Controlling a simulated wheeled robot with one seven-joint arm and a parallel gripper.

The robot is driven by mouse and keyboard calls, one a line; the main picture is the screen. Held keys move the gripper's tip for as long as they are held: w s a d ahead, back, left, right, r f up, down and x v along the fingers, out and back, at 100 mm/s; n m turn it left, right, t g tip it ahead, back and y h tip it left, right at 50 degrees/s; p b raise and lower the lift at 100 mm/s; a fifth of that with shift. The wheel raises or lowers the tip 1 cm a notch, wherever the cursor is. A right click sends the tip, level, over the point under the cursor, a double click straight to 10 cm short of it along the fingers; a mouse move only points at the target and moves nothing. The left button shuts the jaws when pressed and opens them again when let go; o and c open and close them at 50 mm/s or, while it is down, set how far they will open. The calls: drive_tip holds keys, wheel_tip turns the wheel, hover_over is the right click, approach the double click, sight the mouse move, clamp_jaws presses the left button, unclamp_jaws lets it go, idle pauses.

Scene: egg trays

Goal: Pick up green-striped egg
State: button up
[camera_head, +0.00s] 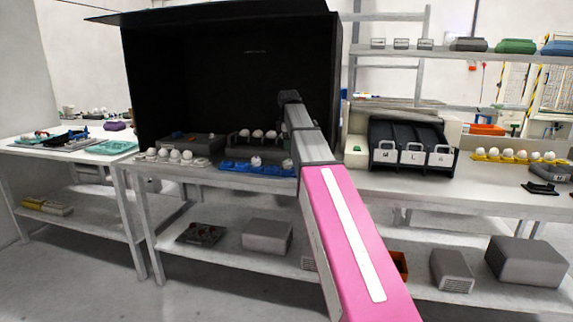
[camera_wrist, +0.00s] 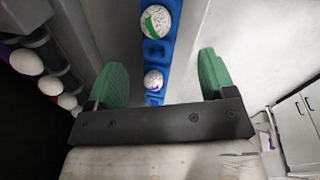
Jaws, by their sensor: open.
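In the wrist view, a white egg with a green stripe (camera_wrist: 155,22) sits in a blue egg tray (camera_wrist: 167,48). My gripper (camera_wrist: 160,72) has green fingers and is open and empty. Its fingers stand apart on either side of the tray's line in the picture, and the green-striped egg lies beyond their tips. A second egg with a purple mark (camera_wrist: 153,80) sits in the same tray, between the fingers in the picture. In the head view, the blue tray (camera_head: 235,167) lies at the table's front edge, partly hidden by my arm. The stripe cannot be made out there.
A black rack with white-handled bins (camera_head: 410,145) stands to the right.

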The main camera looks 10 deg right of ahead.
sight(288, 161)
drive_tip(key=w+f, duration=0.1)
drive_tip(key=f, duration=0.5)
drive_tip(key=w+f, duration=0.1)
drive_tip(key=f, duration=0.2)
drive_tip(key=shift+w+d+f, duration=0.15)
drive_tip(key=shift+w+f, duration=0.15)
drive_tip(key=shift+f, duration=0.1)
drive_tip(key=shift+c, duration=0.3)
drive_tip(key=c, duration=0.6)
